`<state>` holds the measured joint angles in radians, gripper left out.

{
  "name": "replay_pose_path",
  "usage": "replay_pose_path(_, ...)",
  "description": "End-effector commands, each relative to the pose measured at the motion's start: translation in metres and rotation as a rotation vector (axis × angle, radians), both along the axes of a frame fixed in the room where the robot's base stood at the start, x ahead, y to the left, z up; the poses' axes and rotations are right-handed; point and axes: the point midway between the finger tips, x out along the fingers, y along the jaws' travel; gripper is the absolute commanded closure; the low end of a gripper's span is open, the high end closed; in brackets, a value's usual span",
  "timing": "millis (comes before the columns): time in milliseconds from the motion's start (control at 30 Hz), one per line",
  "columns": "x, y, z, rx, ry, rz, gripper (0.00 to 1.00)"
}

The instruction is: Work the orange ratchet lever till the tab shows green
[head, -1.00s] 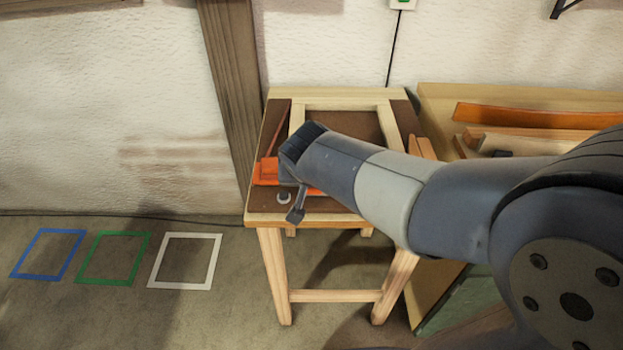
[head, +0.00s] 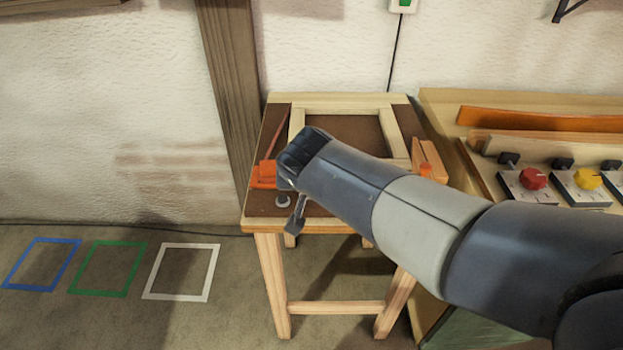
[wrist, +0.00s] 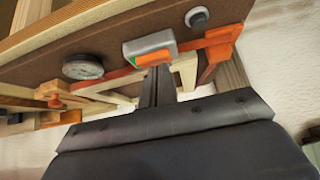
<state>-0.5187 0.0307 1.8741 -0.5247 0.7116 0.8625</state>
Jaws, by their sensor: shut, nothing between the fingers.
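In the wrist view the orange lever (wrist: 155,59) lies along a grey ratchet housing (wrist: 150,45) on the brown board. A small green patch (wrist: 132,61) shows at the housing's left end. My gripper (wrist: 155,88) is shut and empty, its fingertips close to the lever; I cannot tell whether they touch it. An orange bar (wrist: 213,42) runs to the right of the housing. In the head view my wrist covers the housing and lever, and orange parts (head: 263,174) show just left of it.
A round gauge (wrist: 82,67) and a dark round knob (wrist: 197,17) sit on the board. The wooden stand (head: 268,225) is beside a bench with red (head: 533,179) and yellow (head: 587,180) dials and bent laths (head: 540,119). Taped floor squares (head: 182,272) at left are empty.

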Motion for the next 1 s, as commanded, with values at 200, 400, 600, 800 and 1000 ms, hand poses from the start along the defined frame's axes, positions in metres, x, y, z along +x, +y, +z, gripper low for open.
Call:
replay_pose_path(200, 0.000, 0.000, 0.003, 0.000, 0.001, 0.000, 1.00)
replay_pose_path(400, 0.000, 0.000, 0.004, 0.000, 0.000, 0.000, 1.00)
replay_pose_path(600, 0.006, -0.002, 0.021, 0.000, -0.001, -0.001, 1.00)
replay_pose_path(800, 0.014, -0.005, 0.053, 0.003, -0.004, -0.002, 1.00)
replay_pose_path(1000, -0.009, -0.003, 0.093, 0.004, -0.005, 0.002, 1.00)
